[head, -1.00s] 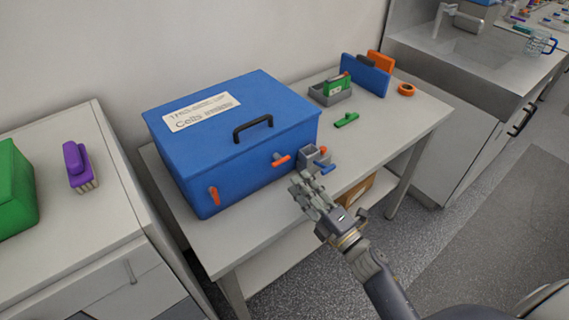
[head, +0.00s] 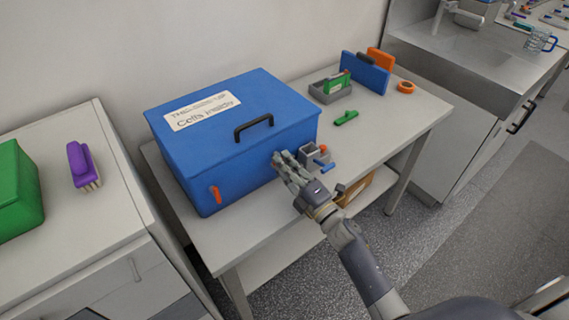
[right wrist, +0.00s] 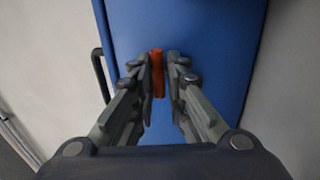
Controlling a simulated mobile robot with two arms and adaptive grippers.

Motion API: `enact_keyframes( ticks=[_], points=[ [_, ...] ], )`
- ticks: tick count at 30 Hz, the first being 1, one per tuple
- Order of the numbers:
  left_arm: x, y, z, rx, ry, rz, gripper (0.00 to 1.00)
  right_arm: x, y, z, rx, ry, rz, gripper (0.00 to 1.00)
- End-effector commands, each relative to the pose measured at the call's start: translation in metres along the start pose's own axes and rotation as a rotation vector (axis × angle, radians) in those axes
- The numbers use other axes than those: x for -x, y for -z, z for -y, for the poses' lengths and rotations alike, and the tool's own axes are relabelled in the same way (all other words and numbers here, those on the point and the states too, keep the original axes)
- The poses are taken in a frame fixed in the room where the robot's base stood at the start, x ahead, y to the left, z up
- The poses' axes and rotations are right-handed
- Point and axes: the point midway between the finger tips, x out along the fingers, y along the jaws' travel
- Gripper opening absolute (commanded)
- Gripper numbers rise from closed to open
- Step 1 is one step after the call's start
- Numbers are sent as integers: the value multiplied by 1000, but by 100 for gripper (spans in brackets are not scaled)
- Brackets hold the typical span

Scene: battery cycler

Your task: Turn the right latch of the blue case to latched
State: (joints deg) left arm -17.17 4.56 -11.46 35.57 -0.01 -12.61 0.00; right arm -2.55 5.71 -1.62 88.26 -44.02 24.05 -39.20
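The blue case (head: 250,150) stands on the table with its lid down and a dark handle on top. Its right latch is hidden by my right gripper in the head view; in the right wrist view the orange right latch (right wrist: 157,73) shows between my fingertips. It lies across the case front, unlike the upright orange left latch (head: 215,194). My right gripper (head: 281,160) is at the case front. In the wrist view it (right wrist: 158,68) is open, with a finger on each side of the latch and narrow gaps. My left gripper is out of view.
A small grey holder (head: 311,155) and a blue-handled item (head: 327,167) lie close right of my right gripper. A green piece (head: 346,118), a grey tray (head: 332,94) and an orange ring (head: 406,87) are farther right. The table front is clear.

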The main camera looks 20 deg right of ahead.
Motion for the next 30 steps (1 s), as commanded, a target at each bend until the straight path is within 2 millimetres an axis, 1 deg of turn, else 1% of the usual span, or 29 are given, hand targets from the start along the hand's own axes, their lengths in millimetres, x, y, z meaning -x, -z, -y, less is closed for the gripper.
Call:
enact_keyframes(
  ticks=[8, 14, 20, 30],
  points=[
    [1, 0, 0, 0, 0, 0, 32, -1, 0, -3, -10, -5, 0, 0],
    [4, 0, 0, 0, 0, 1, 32, -1, 0, -4, -77, -6, 14, 0],
    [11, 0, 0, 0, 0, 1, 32, -2, 1, -6, -214, -8, 40, 0],
    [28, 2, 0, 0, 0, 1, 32, -3, 1, -9, -528, -9, 102, 0]
  ],
)
